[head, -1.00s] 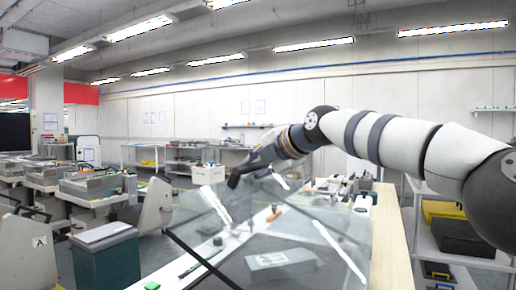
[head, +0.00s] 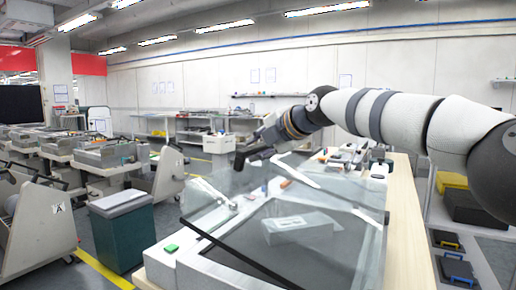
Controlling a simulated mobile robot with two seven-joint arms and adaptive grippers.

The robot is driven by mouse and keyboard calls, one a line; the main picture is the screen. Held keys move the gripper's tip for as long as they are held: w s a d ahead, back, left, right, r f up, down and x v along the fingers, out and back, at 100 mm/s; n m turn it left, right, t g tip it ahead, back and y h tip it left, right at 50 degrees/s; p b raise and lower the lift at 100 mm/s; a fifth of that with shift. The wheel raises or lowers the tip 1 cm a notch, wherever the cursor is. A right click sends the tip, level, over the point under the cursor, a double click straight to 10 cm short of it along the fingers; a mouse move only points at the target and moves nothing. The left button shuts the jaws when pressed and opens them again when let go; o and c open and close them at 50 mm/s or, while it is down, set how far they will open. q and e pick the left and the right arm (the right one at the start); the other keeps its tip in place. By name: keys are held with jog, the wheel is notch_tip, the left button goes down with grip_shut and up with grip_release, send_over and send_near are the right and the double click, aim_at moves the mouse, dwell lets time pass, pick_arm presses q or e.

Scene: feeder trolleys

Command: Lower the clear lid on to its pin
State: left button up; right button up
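The clear lid (head: 345,243) is a large see-through panel with a dark edge strip along its lower left. It stands raised and tilted over a pale machine bed (head: 205,262) on the wooden-topped bench. My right gripper (head: 247,160) comes in from the right, with its dark fingers at the lid's upper left edge. I cannot tell whether they grip the lid or only touch it. I cannot make out the pin. My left gripper is not in view.
Through the lid shows a pale block (head: 299,228) on a dark surface. A green button (head: 170,248) sits at the bed's near left corner. A dark green bin (head: 124,238) and a trolley marked A (head: 52,236) stand to the left. Shelves with black cases (head: 476,211) stand at the right.

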jog(key=shift+o, duration=0.9)
jog(key=shift+r, duration=0.25)
jog(key=shift+f, duration=0.1)
jog(key=v, duration=1.2)
